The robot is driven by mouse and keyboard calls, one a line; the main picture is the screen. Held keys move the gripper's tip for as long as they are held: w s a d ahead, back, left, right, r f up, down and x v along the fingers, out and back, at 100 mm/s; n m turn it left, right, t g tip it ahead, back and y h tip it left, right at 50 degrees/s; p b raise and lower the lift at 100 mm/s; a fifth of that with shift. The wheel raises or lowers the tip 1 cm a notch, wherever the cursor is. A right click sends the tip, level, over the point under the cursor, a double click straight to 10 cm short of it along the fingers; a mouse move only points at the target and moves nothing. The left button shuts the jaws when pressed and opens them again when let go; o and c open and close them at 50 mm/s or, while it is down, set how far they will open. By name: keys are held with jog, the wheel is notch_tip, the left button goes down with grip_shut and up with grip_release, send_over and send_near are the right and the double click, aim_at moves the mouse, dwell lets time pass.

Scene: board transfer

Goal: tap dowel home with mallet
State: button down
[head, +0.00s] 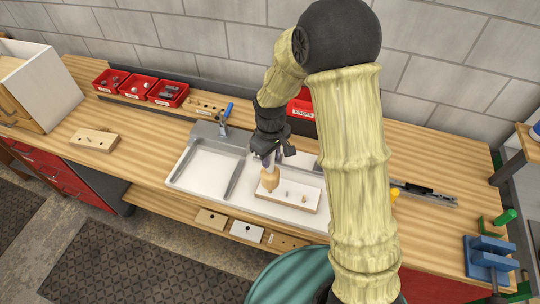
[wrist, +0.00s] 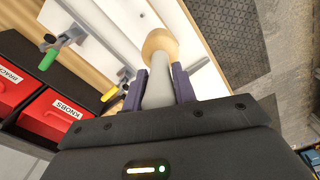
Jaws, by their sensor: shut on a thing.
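My gripper (head: 269,158) is shut on the handle of a mallet with a light wooden head (head: 269,180). In the wrist view the purple fingers close around the pale grey handle (wrist: 158,92), with the rounded head (wrist: 160,42) beyond the fingertips. In the head view the mallet head is over the left part of a white-topped board (head: 258,192) with a wooden edge. Small pegs (head: 289,195) stand on the board to the right of the head. I cannot tell whether the head touches the board, and it hides whatever lies beneath it.
Red bins (head: 168,93) line the back left. A drilled wooden block (head: 94,140) lies on the left bench. A blue vise (head: 490,258) stands at right.

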jog(key=shift+r+p, duration=1.85)
jog(key=shift+r, duration=0.7)
jog(key=shift+w+f, duration=0.1)
